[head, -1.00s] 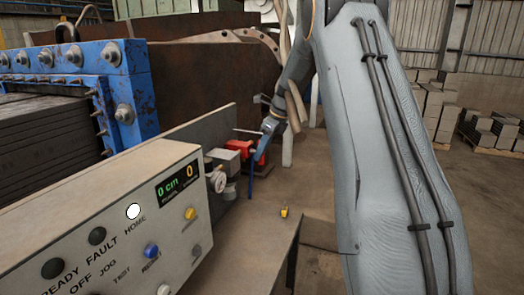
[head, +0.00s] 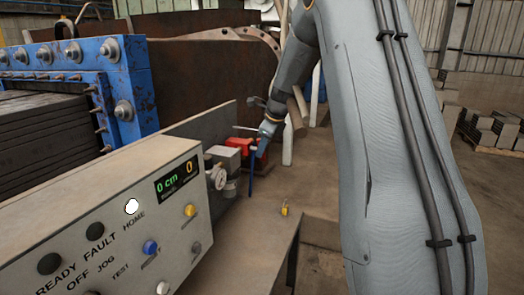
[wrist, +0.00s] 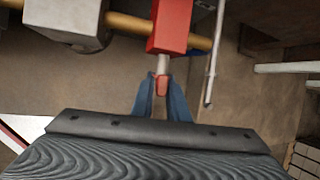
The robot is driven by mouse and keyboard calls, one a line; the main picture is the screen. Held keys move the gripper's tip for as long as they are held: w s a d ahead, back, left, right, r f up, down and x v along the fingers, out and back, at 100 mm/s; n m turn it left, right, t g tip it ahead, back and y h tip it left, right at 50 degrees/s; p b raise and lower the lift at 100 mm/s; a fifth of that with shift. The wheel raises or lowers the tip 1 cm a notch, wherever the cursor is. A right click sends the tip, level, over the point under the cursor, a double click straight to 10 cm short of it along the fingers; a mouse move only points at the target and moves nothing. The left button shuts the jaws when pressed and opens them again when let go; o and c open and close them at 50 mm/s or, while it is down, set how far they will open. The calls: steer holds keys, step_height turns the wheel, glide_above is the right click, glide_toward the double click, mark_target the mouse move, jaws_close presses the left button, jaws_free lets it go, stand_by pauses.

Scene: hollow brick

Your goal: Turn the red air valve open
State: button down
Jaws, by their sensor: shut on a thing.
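The red air valve (head: 240,146) sits on the pipework beyond the control panel in the head view. In the wrist view, its red body (wrist: 172,25) is at the top centre, on a brass-coloured pipe, with a pale stem and a small red handle end (wrist: 162,86) pointing toward me. My gripper (head: 256,155) is at the valve, partly seen from the side. In the wrist view its blue fingers (wrist: 162,100) stand on either side of the handle end and are shut on it. The exact finger contact is partly hidden.
A grey block and round gauge (head: 217,178) sit left of the valve. The control panel (head: 110,225) fills the lower left, and a blue bolted press frame (head: 125,100) stands behind it. A thin metal rod (wrist: 215,55) runs close right of the fingers. A small yellow item (head: 285,210) lies on the bench.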

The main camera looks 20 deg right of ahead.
steer(key=shift+s+a+n+t+h, duration=0.1)
steer(key=shift+a+n+t+h, duration=0.05)
steer(key=shift+t+h, duration=0.35)
steer(key=shift+s+a+n+t+h, duration=0.1)
steer(key=shift+n+t+h, duration=0.05)
steer(key=shift+t+h, duration=0.3)
steer(key=shift+t+h+p, duration=0.45)
steer(key=shift+t+p, duration=0.2)
steer(key=shift+p, duration=0.3)
steer(key=shift+f+n+t+h+b, duration=0.35)
steer(key=shift+t+h+b, duration=0.25)
steer(key=shift+t, duration=0.2)
steer(key=t+h+b, duration=0.1)
steer(key=t+b, duration=0.1)
steer(key=b, duration=0.3)
steer(key=shift+f+n, duration=0.15)
steer(key=shift+n, duration=0.2)
steer(key=t+h+b, duration=0.1)
steer(key=t+b, duration=0.1)
steer(key=b, duration=0.5)
steer(key=n+t+h+b, duration=0.1)
steer(key=t+b, duration=0.1)
steer(key=b, duration=0.5)
steer(key=shift+f+n+h, duration=0.1)
steer(key=shift+n+h, duration=0.2)
steer(key=shift+h, duration=0.1)
steer(key=shift+b, duration=0.4)
steer(key=shift+t+h+b, duration=0.3)
steer(key=shift+t+b, duration=0.1)
steer(key=shift+b, duration=0.3)
